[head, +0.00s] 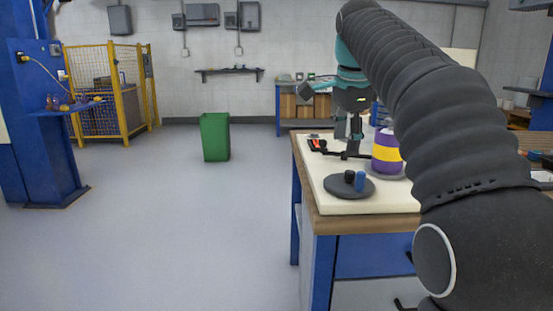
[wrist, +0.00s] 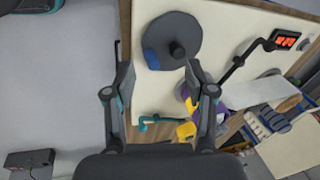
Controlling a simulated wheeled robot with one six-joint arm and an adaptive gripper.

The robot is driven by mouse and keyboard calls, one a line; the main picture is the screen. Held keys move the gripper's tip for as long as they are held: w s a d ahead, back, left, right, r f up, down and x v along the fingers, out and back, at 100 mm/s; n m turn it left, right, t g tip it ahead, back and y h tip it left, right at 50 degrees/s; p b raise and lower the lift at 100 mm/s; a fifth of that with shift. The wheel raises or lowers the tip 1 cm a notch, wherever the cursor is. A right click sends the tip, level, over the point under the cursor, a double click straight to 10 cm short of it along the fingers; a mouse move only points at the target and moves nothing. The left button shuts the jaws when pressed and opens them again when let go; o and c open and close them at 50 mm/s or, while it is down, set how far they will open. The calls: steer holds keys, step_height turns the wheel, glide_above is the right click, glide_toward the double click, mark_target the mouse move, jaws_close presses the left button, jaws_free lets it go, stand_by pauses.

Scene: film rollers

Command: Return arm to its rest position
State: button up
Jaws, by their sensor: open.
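My gripper (head: 347,152) hangs over the workbench (head: 325,204) in the head view, with its fingers pointing down. In the wrist view its two fingers (wrist: 158,72) stand wide apart, with nothing held between them. A round dark grey plate (head: 336,187) lies on the bench's near part. It bears a blue cylinder (head: 360,182) and a black one (head: 349,176). The plate (wrist: 185,22) also shows beyond the fingertips in the wrist view. A purple and yellow roller (head: 388,152) stands upright on the bench, partly hidden by my arm. The right finger partly covers it in the wrist view.
A device with an orange display (wrist: 285,40) lies on the bench. A green bin (head: 214,137) stands on the floor behind. A yellow cage (head: 107,90) and a blue column (head: 45,150) are at the left. The floor left of the bench is clear.

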steer(key=s+f+n, duration=0.1)
steer(key=f+n, duration=0.2)
steer(key=s+f+n, duration=0.1)
steer(key=f+n, duration=0.2)
steer(key=f, duration=0.1)
steer(key=f+n, duration=0.3)
steer(key=f, duration=0.1)
steer(key=shift+s+f, duration=0.25)
steer(key=shift+s, duration=0.15)
steer(key=s+f+n, duration=0.2)
steer(key=s+f, duration=0.3)
steer(key=s, duration=0.3)
steer(key=s+d+f+n+t, duration=0.1)
steer(key=s+f+n, duration=0.1)
steer(key=s+f, duration=0.3)
steer(key=s+f+n+t, duration=0.1)
steer(key=s+f, duration=0.4)
steer(key=s, duration=0.7)
steer(key=shift+d+n, duration=0.15)
steer(key=shift+n, duration=0.65)
